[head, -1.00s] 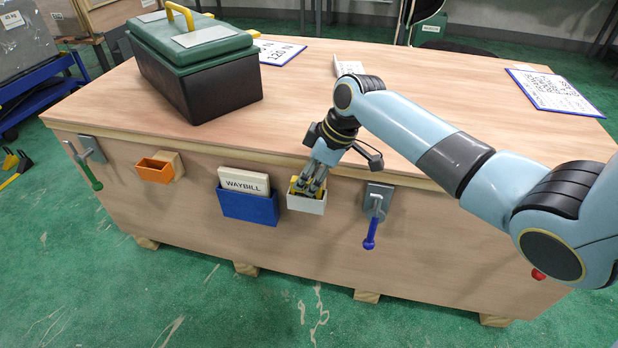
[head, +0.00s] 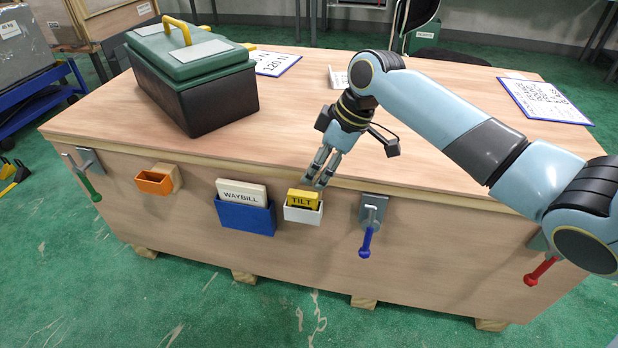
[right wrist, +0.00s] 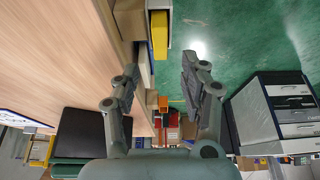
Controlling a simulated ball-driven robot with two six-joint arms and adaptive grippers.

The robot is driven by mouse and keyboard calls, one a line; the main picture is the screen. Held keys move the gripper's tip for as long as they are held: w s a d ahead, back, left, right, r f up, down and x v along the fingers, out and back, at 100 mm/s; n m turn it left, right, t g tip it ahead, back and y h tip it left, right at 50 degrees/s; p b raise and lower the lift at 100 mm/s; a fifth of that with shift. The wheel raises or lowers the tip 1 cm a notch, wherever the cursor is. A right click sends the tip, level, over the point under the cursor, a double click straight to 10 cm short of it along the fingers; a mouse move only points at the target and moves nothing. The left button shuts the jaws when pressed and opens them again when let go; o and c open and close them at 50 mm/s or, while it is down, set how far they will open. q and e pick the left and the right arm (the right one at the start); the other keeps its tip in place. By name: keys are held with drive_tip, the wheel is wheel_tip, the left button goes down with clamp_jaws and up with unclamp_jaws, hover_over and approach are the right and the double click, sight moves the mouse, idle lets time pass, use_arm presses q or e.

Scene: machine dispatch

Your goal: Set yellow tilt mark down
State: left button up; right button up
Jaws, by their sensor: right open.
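The yellow tilt mark (head: 303,198), lettered TILT, sits upright in the white holder (head: 303,215) on the crate's front face. In the right wrist view the yellow mark (right wrist: 159,36) shows at the top, beyond the fingertips. My right gripper (head: 319,178) is open and empty, just above and behind the mark at the crate's top front edge, apart from it. In the right wrist view its two fingers (right wrist: 158,80) are spread wide. My left gripper is not in view.
On the crate (head: 330,258) front are a blue holder (head: 246,217) with a WAYBILL block (head: 242,193), an orange holder (head: 154,183), and green, blue (head: 367,243) and red (head: 541,271) handled levers. A green-lidded toolbox (head: 192,90) and papers lie on top.

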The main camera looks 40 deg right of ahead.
drive_tip(key=v, duration=0.4)
drive_tip(key=m+t+h, duration=0.2)
drive_tip(key=m+t, duration=0.3)
approach(306, 193)
drive_tip(key=x, duration=0.4)
drive_tip(key=shift+w+f+p, duration=0.25)
drive_tip(key=shift+f+p, duration=0.05)
drive_tip(key=shift+p, duration=0.05)
drive_tip(key=s+d+f+m+g+h, duration=0.1)
drive_tip(key=s+d+f+m+g, duration=0.15)
drive_tip(key=s+f, duration=1.55)
drive_tip(key=s+a+f+g, duration=0.1)
drive_tip(key=s+f, duration=0.3)
drive_tip(key=s, duration=0.4)
drive_tip(key=s+a+f+g, duration=0.1)
drive_tip(key=s+f, duration=0.3)
drive_tip(key=s, duration=0.5)
drive_tip(key=s+a+f+g, duration=0.1)
drive_tip(key=s+f+g, duration=0.2)
drive_tip(key=s, duration=0.6)
wheel_tip(306, 193, down, 2)
drive_tip(key=shift+s+f+h, duration=0.1)
drive_tip(key=shift+s+h, duration=0.1)
drive_tip(key=shift+h, duration=0.2)
